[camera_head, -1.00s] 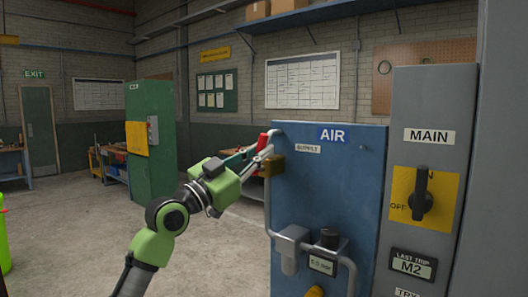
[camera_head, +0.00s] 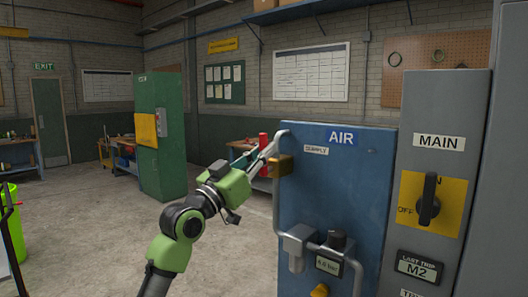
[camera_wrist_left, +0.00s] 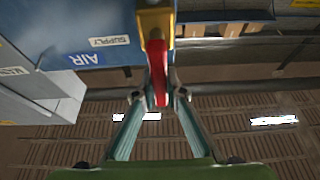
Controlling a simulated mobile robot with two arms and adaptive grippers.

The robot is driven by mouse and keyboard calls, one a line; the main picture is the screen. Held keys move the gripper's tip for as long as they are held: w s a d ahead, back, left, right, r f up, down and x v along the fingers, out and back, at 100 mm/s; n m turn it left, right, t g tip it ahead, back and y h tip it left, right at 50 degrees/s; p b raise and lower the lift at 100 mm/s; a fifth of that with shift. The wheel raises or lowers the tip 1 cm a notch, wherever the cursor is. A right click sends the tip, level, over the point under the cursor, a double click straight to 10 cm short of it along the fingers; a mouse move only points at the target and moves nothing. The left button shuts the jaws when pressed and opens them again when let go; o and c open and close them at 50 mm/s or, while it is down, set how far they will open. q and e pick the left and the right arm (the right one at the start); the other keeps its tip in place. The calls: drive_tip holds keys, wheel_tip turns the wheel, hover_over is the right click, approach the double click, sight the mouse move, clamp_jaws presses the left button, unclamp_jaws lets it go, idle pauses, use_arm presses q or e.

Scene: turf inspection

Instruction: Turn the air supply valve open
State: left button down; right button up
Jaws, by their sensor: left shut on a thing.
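The air supply valve has a brass body (camera_head: 281,167) on the pipe at the upper left of the blue AIR panel (camera_head: 350,190). Its red handle (camera_head: 263,140) stands out from the body, partly hidden by my fingers. My left gripper (camera_head: 267,152) is at the handle, shut on it. In the left wrist view, the brass body (camera_wrist_left: 155,22) is at the top, and the red handle (camera_wrist_left: 157,72) reaches down from it between the fingertips of my left gripper (camera_wrist_left: 158,97). My right gripper is not in view.
The grey MAIN cabinet (camera_head: 436,180) with a black switch stands right of the panel. A pipe and a small regulator (camera_head: 336,240) stick out below the valve. A green cabinet (camera_head: 162,140) is further back. The floor to the left is mostly clear.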

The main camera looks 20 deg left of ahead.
use_arm(q)
drive_tip(key=c, duration=2)
unclamp_jaws()
drive_tip(key=shift+a, duration=0.1)
drive_tip(key=shift+c, duration=0.2)
drive_tip(key=v, duration=1.2)
